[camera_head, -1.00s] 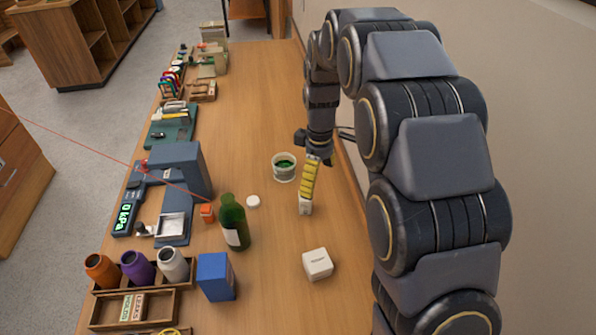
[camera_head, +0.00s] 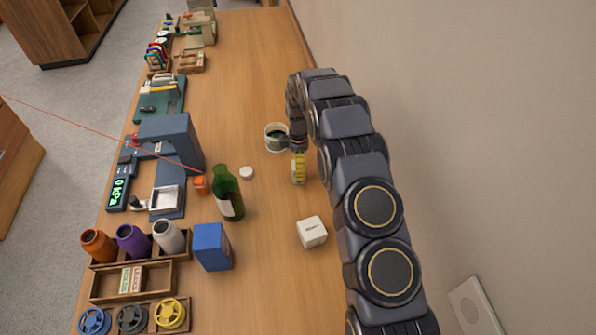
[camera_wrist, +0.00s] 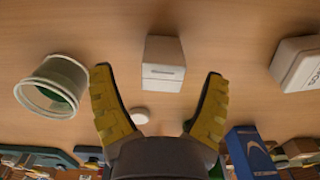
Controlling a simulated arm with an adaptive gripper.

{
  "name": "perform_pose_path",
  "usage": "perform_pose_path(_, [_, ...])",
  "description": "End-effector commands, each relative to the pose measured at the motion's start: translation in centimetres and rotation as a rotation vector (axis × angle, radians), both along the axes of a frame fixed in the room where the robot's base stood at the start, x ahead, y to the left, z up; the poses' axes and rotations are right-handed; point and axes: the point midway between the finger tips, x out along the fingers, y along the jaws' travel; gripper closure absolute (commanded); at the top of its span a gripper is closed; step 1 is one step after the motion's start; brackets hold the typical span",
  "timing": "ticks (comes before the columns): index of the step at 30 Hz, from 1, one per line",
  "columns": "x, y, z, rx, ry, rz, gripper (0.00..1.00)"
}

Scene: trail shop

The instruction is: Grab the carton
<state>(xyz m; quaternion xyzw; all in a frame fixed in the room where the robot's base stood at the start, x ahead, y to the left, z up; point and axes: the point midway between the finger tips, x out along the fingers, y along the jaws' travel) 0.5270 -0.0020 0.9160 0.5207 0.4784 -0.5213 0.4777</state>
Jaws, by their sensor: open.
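A small white carton (camera_wrist: 163,68) stands on the wooden counter in the wrist view, ahead of my gripper and centred between its fingertips. My gripper (camera_wrist: 159,75) is open and empty, its yellow padded fingers spread to either side of the carton with gaps showing. In the head view my gripper (camera_head: 298,166) points down at the counter right of the white lid. There its fingers hide most of the carton. Whether the fingertips are low enough to flank the carton is hard to tell.
A white cup (camera_head: 276,137) with green contents stands close left of my gripper. A larger white box (camera_head: 312,232) lies nearer the camera. A green bottle (camera_head: 227,194), white lid (camera_head: 247,173) and blue box (camera_head: 213,247) stand left. A wall (camera_head: 440,120) borders the counter's right side.

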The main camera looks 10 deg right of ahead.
Motion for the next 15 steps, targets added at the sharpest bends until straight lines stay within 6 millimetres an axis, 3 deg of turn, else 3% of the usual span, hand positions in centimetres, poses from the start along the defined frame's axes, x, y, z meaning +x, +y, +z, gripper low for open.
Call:
perform_pose_path(7, [-0.3, 0.2, -3.7, 0.000, 0.002, -0.001, 0.23])
perform_pose_path(15, [-0.3, 0.2, -4.1, 0.000, -0.001, -0.001, 0.24])
